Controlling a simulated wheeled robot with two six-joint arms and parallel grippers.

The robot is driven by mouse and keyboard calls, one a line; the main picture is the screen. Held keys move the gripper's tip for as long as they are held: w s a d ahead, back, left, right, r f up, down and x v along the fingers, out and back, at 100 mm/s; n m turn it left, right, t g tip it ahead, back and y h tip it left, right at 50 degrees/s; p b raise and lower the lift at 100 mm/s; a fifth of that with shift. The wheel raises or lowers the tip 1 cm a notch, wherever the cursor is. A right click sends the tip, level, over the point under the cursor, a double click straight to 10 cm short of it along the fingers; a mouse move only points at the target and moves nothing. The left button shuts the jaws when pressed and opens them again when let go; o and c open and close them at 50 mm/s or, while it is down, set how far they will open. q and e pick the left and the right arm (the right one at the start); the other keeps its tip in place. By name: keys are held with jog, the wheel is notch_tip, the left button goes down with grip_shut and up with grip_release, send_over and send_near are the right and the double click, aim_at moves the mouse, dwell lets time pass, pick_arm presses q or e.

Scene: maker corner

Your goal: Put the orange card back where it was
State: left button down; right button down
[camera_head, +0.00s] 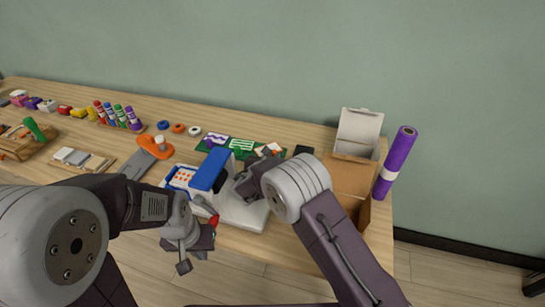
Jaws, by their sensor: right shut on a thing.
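I cannot make out a clear orange card. A small orange-and-white piece (268,149) lies on the green mat (241,155) at the back, but I cannot tell what it is. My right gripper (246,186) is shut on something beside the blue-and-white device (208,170). My own wrist and the small scale hide what it holds. My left gripper (190,256) hangs low at the table's front edge, apart from the device. I cannot tell how far its jaws are apart.
A red-tipped tool (213,221) lies near the front edge.

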jog(key=c, duration=1.3)
grip_release()
jog(key=shift+f, duration=0.15)
jog(key=shift+r+p, duration=0.35)
jog(key=v, duration=1.2)
jog(key=shift+f+p, duration=0.1)
jog(key=shift+p, duration=0.25)
